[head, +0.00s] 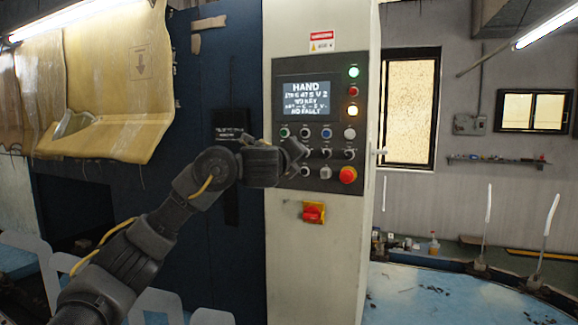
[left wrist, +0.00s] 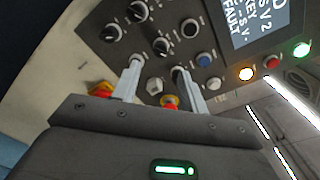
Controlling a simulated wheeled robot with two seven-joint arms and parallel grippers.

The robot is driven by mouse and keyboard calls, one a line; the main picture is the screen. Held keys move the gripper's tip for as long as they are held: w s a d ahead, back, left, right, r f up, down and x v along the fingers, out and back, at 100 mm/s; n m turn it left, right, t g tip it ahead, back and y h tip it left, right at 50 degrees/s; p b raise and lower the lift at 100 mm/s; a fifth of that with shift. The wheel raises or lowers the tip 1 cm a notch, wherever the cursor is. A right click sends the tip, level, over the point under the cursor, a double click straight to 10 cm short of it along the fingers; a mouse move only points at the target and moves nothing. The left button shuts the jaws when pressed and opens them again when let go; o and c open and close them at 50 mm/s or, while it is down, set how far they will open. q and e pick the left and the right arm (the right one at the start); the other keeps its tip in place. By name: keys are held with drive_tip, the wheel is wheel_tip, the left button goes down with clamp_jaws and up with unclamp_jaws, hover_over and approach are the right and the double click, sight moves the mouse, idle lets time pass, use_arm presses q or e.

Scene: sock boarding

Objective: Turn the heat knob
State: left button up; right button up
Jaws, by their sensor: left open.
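The control panel (head: 320,135) on the pale cabinet carries several black knobs with white pointers, such as one knob (head: 327,153) and another knob (head: 349,154). I cannot read which one is the heat knob. My left gripper (head: 298,152) is at the panel's left side and covers part of the knob rows. In the left wrist view my left gripper (left wrist: 157,75) is open, its two fingers apart and pointing at the panel. Black knobs show just beyond the fingertips, one knob (left wrist: 161,46) nearly between them. A pale knob (left wrist: 154,86) shows between the fingers. My right gripper is not in view.
A red emergency button (head: 348,175) sticks out at the panel's lower right. A lit screen (head: 308,98) reads HAND and NO FAULT, beside indicator lamps. A red-yellow switch (head: 313,212) sits below. A blue table (head: 450,295) is at the right; yellowish sheets (head: 110,75) hang at the left.

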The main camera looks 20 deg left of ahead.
use_arm(q)
drive_tip(key=shift+s, duration=1.85)
